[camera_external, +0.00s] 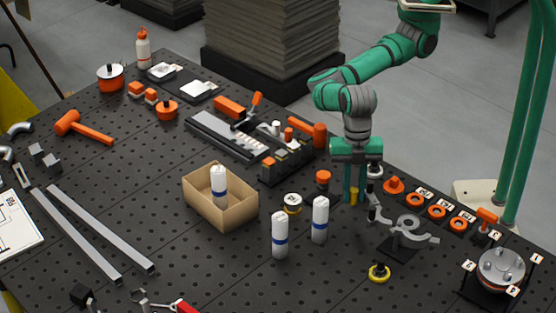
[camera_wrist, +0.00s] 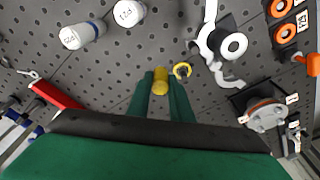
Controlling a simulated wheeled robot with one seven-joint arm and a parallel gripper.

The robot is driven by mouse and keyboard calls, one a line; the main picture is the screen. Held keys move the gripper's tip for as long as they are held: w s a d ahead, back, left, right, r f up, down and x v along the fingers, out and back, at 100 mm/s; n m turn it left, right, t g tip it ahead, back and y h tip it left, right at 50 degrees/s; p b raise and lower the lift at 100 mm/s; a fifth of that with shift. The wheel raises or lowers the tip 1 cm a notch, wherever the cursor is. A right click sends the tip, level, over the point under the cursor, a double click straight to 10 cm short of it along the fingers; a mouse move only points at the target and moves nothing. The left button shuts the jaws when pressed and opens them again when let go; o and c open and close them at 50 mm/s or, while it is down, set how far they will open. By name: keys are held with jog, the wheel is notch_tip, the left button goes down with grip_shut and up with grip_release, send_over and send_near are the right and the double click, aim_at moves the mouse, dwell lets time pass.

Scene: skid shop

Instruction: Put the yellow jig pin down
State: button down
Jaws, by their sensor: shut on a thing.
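My gripper (camera_external: 356,194) points down over the right part of the black perforated table (camera_external: 185,288), with green fingers. It is shut on the yellow jig pin (camera_external: 354,195), a small yellow cylinder mostly hidden by the fingers in the external view. In the wrist view the pin (camera_wrist: 160,80) sits between the two fingertips (camera_wrist: 161,78). I cannot tell whether the pin's lower end touches the table. A yellow ring with a dark centre (camera_external: 379,273) lies nearer the front; it also shows just beyond the fingertips in the wrist view (camera_wrist: 182,70).
A grey curved bracket (camera_external: 408,230) stands right of my gripper. White bottles with blue bands (camera_external: 320,220) and a cardboard box (camera_external: 222,215) stand to the left. Orange rings (camera_external: 414,200) line the right edge. Bare table lies around the yellow ring.

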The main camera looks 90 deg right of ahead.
jog(key=shift+s+a+f, duration=0.2)
jog(key=shift+s+f, duration=0.05)
jog(key=shift+f, duration=2.8)
jog(key=shift+s+a+f, duration=0.2)
jog(key=shift+a+f, duration=0.05)
jog(key=shift+f, duration=2.8)
jog(key=shift+s+a+f, duration=0.2)
jog(key=shift+s+f, duration=0.05)
jog(key=shift+f, duration=2.8)
jog(key=shift+w+f, duration=0.1)
jog(key=shift+f, duration=0.1)
